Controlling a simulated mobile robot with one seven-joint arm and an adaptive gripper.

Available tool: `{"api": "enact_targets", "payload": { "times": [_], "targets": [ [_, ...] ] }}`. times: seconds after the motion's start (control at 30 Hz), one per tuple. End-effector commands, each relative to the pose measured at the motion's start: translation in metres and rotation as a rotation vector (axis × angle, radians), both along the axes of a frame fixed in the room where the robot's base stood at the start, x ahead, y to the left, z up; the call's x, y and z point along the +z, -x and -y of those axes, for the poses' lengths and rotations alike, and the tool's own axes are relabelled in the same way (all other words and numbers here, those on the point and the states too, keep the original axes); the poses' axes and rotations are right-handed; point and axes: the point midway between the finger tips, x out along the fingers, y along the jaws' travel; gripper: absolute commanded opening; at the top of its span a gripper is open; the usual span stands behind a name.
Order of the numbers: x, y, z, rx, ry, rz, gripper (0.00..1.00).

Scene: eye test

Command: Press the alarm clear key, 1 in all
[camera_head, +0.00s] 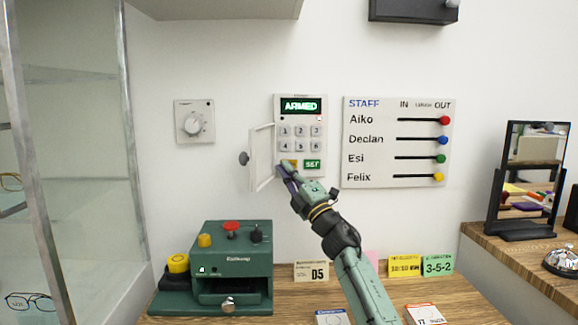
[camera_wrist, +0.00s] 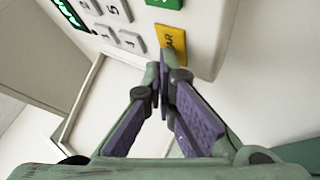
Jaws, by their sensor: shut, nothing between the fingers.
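The white alarm keypad (camera_head: 300,98) is on the wall, with a lit green display (camera_head: 300,106) reading ARMED. Its yellow key (camera_wrist: 174,38) shows the letters "AR" in the wrist view, the rest of its label being hidden or cut off. A green SET key (camera_head: 312,164) sits to its right in the head view. My gripper (camera_wrist: 164,68) is shut and empty, its fingertips at the lower edge of the yellow key. I cannot tell whether they touch it. In the head view my gripper (camera_head: 284,170) partly covers the yellow key.
The keypad's clear cover (camera_head: 262,158) hangs open on its left. A thermostat dial (camera_head: 194,121) is further left and a staff board (camera_head: 395,187) is close on the right. A green machine (camera_head: 235,258) stands on the wooden counter (camera_head: 290,300) below.

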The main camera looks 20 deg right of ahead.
Motion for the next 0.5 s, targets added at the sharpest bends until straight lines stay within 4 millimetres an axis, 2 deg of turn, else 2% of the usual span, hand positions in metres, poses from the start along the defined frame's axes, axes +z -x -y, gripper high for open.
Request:
{"api": "enact_targets", "payload": {
  "times": [0.3,0.5],
  "targets": [
    [-0.001,0.013,-0.003,-0.001,0.002,0.000,0.00],
    [-0.001,0.015,-0.004,-0.001,0.000,-0.001,0.00]
  ]
}}
